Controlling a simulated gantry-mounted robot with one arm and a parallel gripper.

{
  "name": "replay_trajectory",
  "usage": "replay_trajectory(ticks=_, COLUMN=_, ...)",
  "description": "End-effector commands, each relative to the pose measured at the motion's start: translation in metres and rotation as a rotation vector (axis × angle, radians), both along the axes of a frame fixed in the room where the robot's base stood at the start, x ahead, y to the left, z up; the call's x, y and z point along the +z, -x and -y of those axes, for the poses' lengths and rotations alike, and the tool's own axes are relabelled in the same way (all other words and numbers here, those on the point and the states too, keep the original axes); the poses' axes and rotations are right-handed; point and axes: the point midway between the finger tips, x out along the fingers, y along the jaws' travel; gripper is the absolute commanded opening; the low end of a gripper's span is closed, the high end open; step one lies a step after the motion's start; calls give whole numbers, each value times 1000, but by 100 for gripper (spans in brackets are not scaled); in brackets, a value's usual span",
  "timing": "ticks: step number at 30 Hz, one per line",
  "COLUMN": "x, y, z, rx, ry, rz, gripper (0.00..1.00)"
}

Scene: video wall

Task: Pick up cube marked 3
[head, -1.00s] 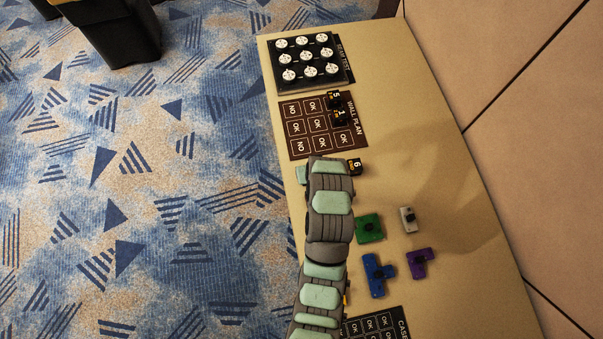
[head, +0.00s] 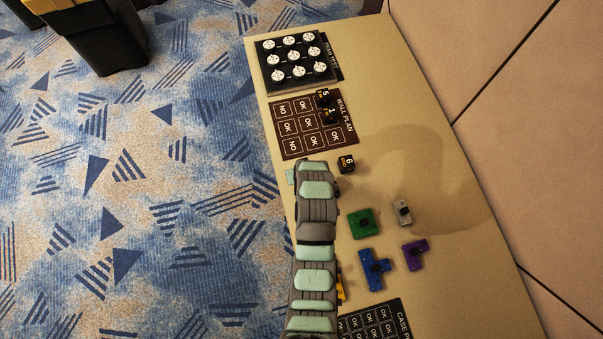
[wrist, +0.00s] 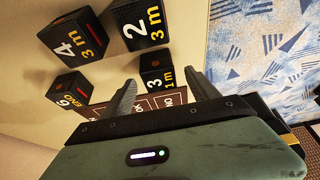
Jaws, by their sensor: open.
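In the head view my arm hides both the gripper and this cube.
Close by are the cube marked 2 (wrist: 140,24), the cube marked 4 (wrist: 75,36) and the cube marked 6 (wrist: 69,88). Cubes 5 (head: 323,98) and 1 (head: 331,116) are on the wall plan board (head: 287,147). Coloured pieces, one green (head: 361,223), lie to the right.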

Motion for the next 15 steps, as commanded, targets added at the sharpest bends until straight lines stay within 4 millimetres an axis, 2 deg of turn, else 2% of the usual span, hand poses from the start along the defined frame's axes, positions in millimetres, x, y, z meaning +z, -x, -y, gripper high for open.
replay_trajectory(ticks=5, x=-15, y=-6, z=-1, rx=-1, ry=0, rz=-1, gripper=69)
replay_trajectory(ticks=12, x=-16, y=-7, z=-1, rx=0, ry=0, rz=1, gripper=69)
replay_trajectory(ticks=15, x=-16, y=-7, z=-1, rx=0, ry=0, rz=1, gripper=62)
